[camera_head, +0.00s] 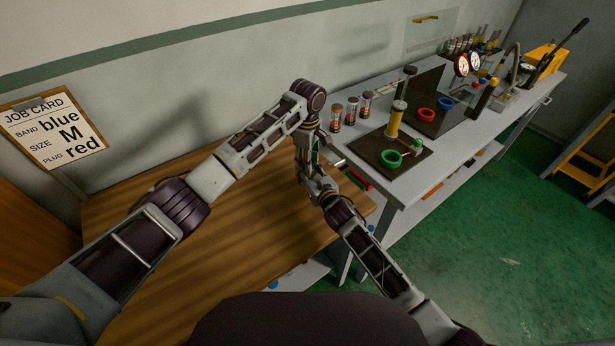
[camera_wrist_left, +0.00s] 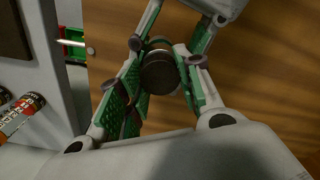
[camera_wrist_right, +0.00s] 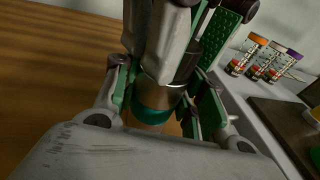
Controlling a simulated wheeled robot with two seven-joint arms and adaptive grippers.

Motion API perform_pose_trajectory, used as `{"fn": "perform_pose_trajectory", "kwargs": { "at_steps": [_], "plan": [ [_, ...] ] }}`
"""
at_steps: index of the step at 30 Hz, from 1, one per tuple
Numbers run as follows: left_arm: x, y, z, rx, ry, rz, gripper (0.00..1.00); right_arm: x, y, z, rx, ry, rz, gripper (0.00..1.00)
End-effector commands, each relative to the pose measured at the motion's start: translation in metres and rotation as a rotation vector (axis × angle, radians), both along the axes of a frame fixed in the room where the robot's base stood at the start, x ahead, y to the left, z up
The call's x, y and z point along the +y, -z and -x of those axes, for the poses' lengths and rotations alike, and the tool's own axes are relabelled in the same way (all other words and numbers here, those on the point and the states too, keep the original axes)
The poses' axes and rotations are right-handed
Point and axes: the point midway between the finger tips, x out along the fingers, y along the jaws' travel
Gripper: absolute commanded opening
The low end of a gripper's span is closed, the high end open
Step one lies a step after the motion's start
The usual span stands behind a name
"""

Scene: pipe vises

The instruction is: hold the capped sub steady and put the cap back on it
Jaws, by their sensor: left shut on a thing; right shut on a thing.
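My left gripper (camera_head: 306,152) points down over the wooden table in the head view, above my right gripper (camera_head: 318,186). In the left wrist view, the left gripper (camera_wrist_left: 163,72) is shut on a dark round cap (camera_wrist_left: 159,78). In the right wrist view, the right gripper (camera_wrist_right: 155,92) is shut around the sub (camera_wrist_right: 155,98), a grey metal cylinder with a teal band at its lower part. The left gripper's fingers come down over the sub's top and hide it. I cannot tell whether the cap touches the sub. In the head view, the arms hide both parts.
The wooden table (camera_head: 210,255) lies below my arms. A grey bench (camera_head: 345,150) at right holds several small capped jars (camera_head: 351,110), a dark mat (camera_head: 375,163) with a green ring (camera_head: 391,158) and a yellow post (camera_head: 396,120). A job card (camera_head: 53,130) reads blue, M, red.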

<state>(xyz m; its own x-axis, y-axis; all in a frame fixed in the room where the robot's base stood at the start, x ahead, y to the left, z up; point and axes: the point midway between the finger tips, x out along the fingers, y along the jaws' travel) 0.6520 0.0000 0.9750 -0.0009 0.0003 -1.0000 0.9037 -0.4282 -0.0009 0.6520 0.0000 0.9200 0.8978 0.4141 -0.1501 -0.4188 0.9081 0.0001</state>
Motion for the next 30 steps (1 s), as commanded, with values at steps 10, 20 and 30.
{"fn": "perform_pose_trajectory", "kwargs": {
  "at_steps": [10, 20, 30],
  "plan": [
    [0.0, 0.0, 0.0, 0.0, -0.001, 0.0, 0.56, 0.0, 0.0, 0.0, 0.0, 0.0, 0.0, 0.0],
    [0.0, -0.009, 0.0, -0.001, -0.001, 0.0, 0.56, 0.0, 0.0, 0.0, 0.0, 0.0, 0.0, 0.0],
    [-0.001, -0.038, 0.0, -0.001, -0.001, 0.0, 0.56, 0.0, 0.0, 0.0, 0.0, 0.0, 0.0, 0.0]
  ]
}}
